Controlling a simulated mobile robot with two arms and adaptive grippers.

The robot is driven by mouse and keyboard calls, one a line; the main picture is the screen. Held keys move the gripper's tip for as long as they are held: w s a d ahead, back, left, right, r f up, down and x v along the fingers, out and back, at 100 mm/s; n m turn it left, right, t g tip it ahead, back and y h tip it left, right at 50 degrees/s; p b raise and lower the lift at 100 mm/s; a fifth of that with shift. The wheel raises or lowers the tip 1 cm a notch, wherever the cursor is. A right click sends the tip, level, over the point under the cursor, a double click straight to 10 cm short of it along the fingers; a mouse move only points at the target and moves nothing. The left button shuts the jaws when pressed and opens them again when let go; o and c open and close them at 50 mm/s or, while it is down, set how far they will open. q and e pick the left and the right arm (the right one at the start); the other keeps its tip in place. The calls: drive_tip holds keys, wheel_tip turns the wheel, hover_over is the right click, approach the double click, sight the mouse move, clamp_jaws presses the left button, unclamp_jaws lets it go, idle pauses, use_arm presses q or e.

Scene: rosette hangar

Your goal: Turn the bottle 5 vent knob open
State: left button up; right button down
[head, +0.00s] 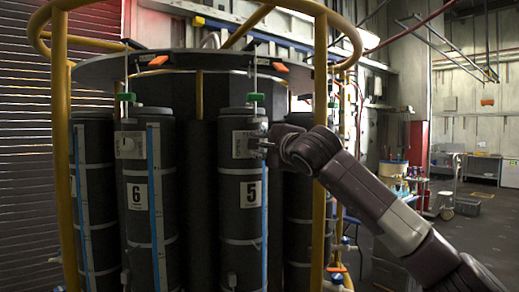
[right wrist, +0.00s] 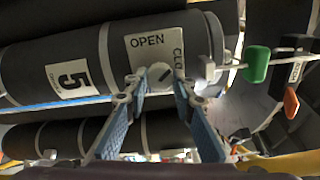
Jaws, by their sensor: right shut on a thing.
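Bottle 5 (head: 238,225) is a tall dark cylinder with a white "5" label, standing upright in the round rack. It also shows in the right wrist view (right wrist: 20,72), lying sideways there. Its vent knob (right wrist: 158,74) is small, round and pale with a dark slanting mark, set on a white plate (right wrist: 140,50) reading "OPEN" and a partly hidden "CLO...". My right gripper (right wrist: 155,88) is shut on the knob, a fingertip on each side of it. In the head view my right gripper (head: 267,144) reaches bottle 5's upper front from the right. My left gripper is out of view.
Bottle 6 (head: 137,225) stands left of bottle 5, with other dark bottles around. A yellow tube frame (head: 320,120) surrounds the rack, with one post close to my right arm. A green tag (right wrist: 257,64) sits by bottle 5's top. Open floor lies far right.

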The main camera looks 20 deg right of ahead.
drive_tip(key=shift+n, duration=3.6)
drive_tip(key=shift+f, duration=0.1)
drive_tip(key=c, duration=2)
unclamp_jaws()
drive_tip(key=o, duration=0.4)
drive_tip(key=s, duration=0.8)
drive_tip(key=s+d, duration=0.1)
drive_tip(key=s, duration=0.3)
